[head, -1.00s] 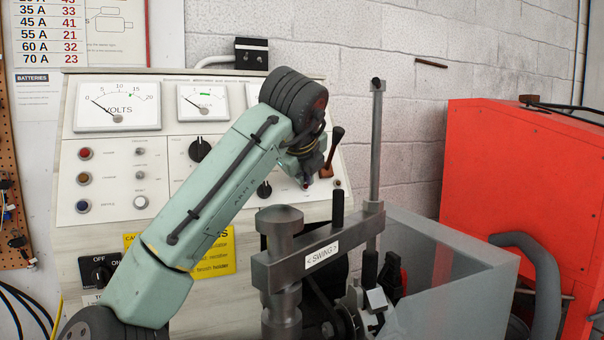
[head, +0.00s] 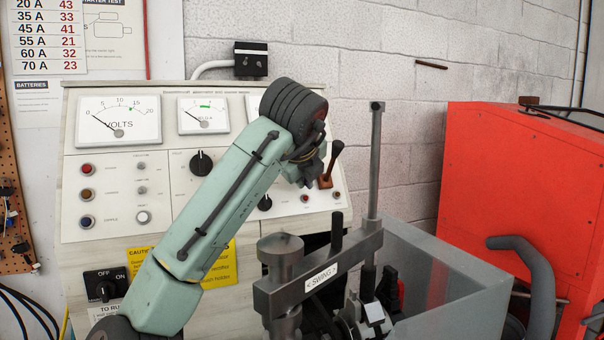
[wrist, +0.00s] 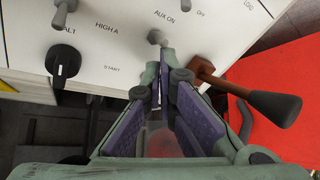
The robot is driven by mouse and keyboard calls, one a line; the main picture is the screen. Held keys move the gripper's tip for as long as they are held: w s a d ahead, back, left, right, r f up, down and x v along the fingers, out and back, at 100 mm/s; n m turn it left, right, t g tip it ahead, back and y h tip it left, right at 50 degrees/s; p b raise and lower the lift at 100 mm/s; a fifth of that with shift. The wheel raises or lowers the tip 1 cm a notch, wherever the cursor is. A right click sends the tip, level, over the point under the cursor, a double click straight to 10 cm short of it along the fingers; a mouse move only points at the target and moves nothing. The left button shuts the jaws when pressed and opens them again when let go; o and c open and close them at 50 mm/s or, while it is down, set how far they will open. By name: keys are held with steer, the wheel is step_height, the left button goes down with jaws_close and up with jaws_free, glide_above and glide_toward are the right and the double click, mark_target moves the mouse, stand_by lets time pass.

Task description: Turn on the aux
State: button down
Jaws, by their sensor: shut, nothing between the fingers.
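The aux switch (wrist: 157,38) is a small metal toggle just below the "AUX ON" label on the pale panel in the wrist view. My gripper (wrist: 162,68) is shut and empty, its purple-padded fingers pointing at the panel with their tips just below the toggle. I cannot tell whether the tips touch it. In the head view my arm reaches across the test bench panel (head: 110,190), and its wrist hides the toggle. The switch position cannot be made out.
A lever with a dark handle (wrist: 270,105) stands close right of my fingers; it also shows in the head view (head: 333,160). A black knob (wrist: 62,65) is on the left. The swing clamp (head: 320,270) stands in front, and a red cabinet (head: 530,190) is on the right.

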steer(key=shift+b, duration=0.35)
steer(key=shift+r, duration=0.1)
steer(key=shift+r+p, duration=0.75)
steer(key=shift+p, duration=0.2)
steer(key=shift+s, duration=0.1)
steer(key=v, duration=1.2)
steer(key=shift+f, duration=0.15)
